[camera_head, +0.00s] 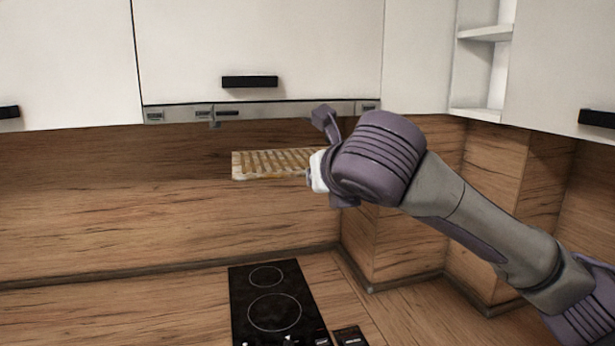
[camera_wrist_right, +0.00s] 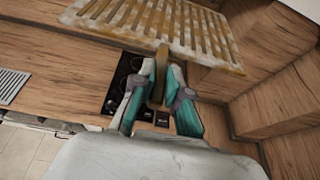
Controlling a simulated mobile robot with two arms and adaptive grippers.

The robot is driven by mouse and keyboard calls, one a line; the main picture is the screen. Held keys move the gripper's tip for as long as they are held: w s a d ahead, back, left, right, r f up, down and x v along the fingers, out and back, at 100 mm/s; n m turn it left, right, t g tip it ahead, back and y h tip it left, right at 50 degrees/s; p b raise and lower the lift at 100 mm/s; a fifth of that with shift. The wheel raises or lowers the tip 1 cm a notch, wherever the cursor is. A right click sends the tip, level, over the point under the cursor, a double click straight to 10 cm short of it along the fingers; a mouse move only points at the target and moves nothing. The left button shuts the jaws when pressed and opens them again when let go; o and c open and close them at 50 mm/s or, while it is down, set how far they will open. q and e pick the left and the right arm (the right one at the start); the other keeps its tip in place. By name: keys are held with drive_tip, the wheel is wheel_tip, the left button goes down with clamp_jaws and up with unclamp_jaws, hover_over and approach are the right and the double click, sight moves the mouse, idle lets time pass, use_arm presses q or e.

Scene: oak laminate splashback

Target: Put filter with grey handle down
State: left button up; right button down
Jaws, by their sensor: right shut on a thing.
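The filter (camera_head: 270,163) is a flat, slatted, tan panel with a stained pale rim. It is held in the air in front of the wood splashback, below the range hood. In the right wrist view the filter (camera_wrist_right: 155,22) spans the top of the picture, and its brownish handle (camera_wrist_right: 161,62) runs down between the fingers. My right gripper (camera_wrist_right: 160,90) is shut on this handle. In the head view my right gripper (camera_head: 318,171) is at the filter's right end, and my wrist hides the handle there. My left gripper is not in view.
A black two-ring hob (camera_head: 275,305) lies on the wooden worktop below the filter. The worktop (camera_head: 130,310) left of the hob is clear. A grey hood strip (camera_head: 270,110) runs under the white cabinets (camera_head: 260,45). A wood-clad corner block (camera_head: 400,245) stands right of the hob.

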use_arm(q)
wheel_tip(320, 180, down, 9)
drive_tip(key=b, duration=0.7)
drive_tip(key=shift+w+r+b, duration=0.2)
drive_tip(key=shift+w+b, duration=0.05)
drive_tip(key=shift+b, duration=0.15)
use_arm(e)
drive_tip(key=s+d+f+m+h, duration=0.1)
drive_tip(key=s+d+f, duration=0.1)
drive_tip(key=d+f, duration=0.3)
drive_tip(key=s+d+f+m+h, duration=0.1)
drive_tip(key=s+d+f, duration=0.2)
drive_tip(key=f, duration=1.1)
drive_tip(key=s+d+f+h, duration=0.1)
drive_tip(key=s+d+f, duration=0.2)
drive_tip(key=d+f, duration=0.6)
drive_tip(key=shift+f+m, duration=0.4)
drive_tip(key=shift+f, duration=0.1)
drive_tip(key=shift+a, duration=0.1)
